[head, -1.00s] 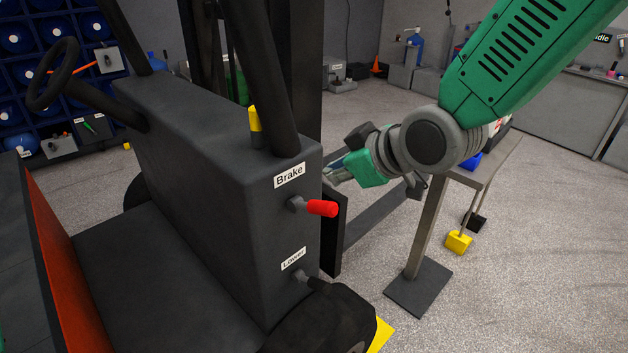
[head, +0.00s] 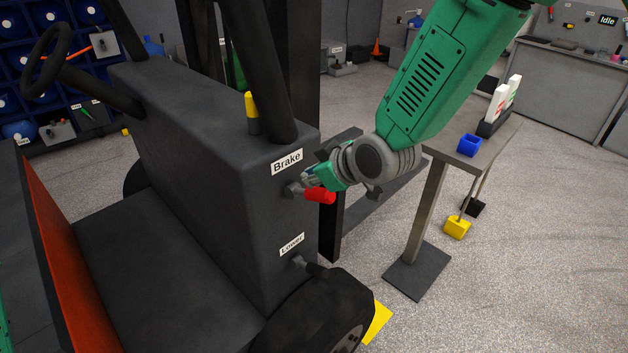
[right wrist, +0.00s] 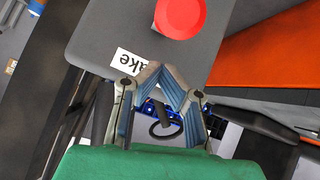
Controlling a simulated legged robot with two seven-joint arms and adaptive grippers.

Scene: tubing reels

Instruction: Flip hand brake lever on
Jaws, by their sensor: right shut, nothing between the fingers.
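The brake lever has a red handle (head: 321,196) and sticks out of the dark grey forklift panel, just below the white "Brake" label (head: 287,161). In the right wrist view the red handle end (right wrist: 181,14) shows at the top, and the label (right wrist: 130,61) is partly covered by a finger. My right gripper (head: 306,178) is shut and empty, with its fingertips close to the lever, just above its base. I cannot tell whether they touch it. My left gripper is not in view.
A second lever (head: 307,264) with a dark handle sits below, under the "Lower" label (head: 291,244). The forklift's dark wheel (head: 325,315) is beneath it. A metal stand (head: 480,152) with a blue block (head: 469,145) is to the right. A steering wheel (head: 50,70) is at the left.

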